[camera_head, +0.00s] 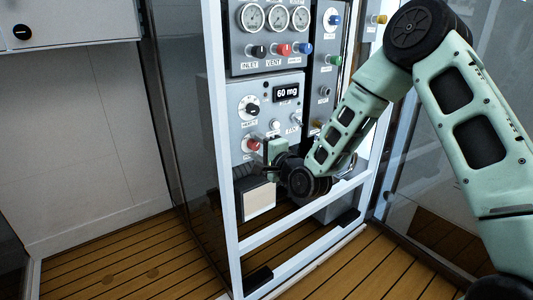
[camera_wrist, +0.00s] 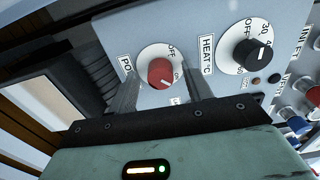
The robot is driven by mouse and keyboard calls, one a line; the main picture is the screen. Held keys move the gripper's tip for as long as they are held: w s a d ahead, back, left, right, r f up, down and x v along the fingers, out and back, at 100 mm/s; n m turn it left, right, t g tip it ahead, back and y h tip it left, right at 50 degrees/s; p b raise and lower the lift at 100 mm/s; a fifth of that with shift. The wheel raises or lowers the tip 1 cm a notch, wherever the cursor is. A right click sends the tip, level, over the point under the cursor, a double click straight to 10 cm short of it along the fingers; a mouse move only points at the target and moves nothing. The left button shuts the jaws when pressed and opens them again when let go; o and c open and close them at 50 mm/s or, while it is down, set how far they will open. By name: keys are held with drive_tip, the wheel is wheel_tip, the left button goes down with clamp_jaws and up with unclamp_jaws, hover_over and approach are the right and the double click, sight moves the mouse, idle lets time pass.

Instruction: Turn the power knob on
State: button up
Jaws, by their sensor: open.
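The red power knob (camera_wrist: 160,72) sits on a round white dial on the grey panel in the wrist view. OFF is printed at the dial's upper right, and a label starting "PO" stands at its left, partly covered. The knob's white mark points to the lower right in that view. My gripper (camera_wrist: 160,88) is open, with one finger on each side of the knob; I cannot tell whether they touch it. In the head view the red knob (camera_head: 253,144) shows just left of my gripper (camera_head: 266,151).
The black heat knob (camera_wrist: 252,55) is close beside one finger. A white frame post (camera_head: 218,120) stands left of the panel. A pale-fronted box (camera_head: 259,200) is below.

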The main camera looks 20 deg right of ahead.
drive_tip(key=p+v, duration=1)
drive_tip(key=v, duration=0.7)
drive_tip(key=shift+s, duration=0.1)
drive_tip(key=shift+r, duration=0.1)
